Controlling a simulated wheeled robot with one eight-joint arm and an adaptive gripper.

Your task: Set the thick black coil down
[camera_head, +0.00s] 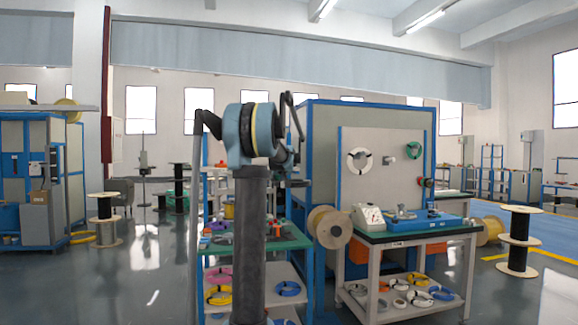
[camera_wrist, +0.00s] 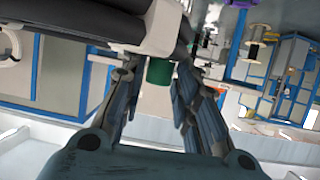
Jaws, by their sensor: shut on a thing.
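The thick black coil (camera_wrist: 110,14) fills the top of the wrist view as heavy dark tubes with a white band (camera_wrist: 160,30) across them. My gripper (camera_wrist: 156,74) has its fingers on either side just below this band and is shut on the coil. A small green patch shows between the fingers; I cannot tell what it is. In the head view my own arm stands in the middle and hides most of the gripper and coil. Dark curved parts show on both sides of the arm, but I cannot tell coil from arm there.
A green-topped table (camera_head: 290,238) stands behind my arm, with coloured coils on its top and shelves. To its right, a workbench (camera_head: 450,231) holds a white device (camera_head: 368,218). A wooden spool (camera_head: 329,227) sits between them. Floor at left is mostly clear.

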